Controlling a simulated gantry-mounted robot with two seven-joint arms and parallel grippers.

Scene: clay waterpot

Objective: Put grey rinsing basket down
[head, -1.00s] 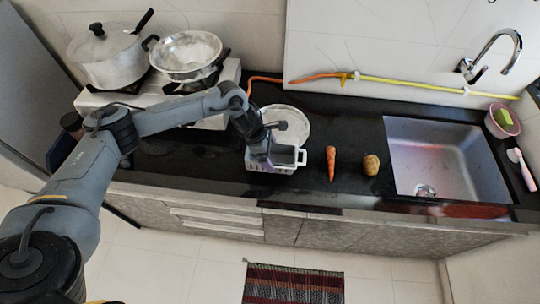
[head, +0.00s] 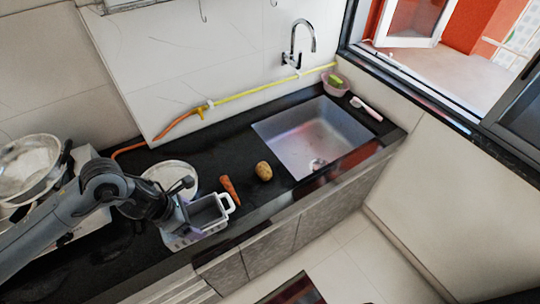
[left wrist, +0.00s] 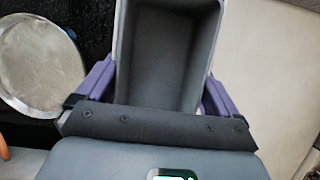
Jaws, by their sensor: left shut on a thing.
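The grey rinsing basket (head: 210,211) is a small open box with a white handle at its right end. It is over the front part of the dark counter, just left of the carrot. My left gripper (head: 181,221) is shut on it. In the left wrist view the empty inside of the basket (left wrist: 170,55) shows between the purple fingers of my left gripper (left wrist: 160,88), one on each side. I cannot tell whether its underside touches the counter. My right gripper is not in view.
A carrot (head: 230,189) and a potato (head: 264,171) lie on the counter (head: 222,150) right of the basket. A round pale lid or plate (head: 172,177) lies behind it. The sink (head: 312,135) is farther right. The counter's front edge is close.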

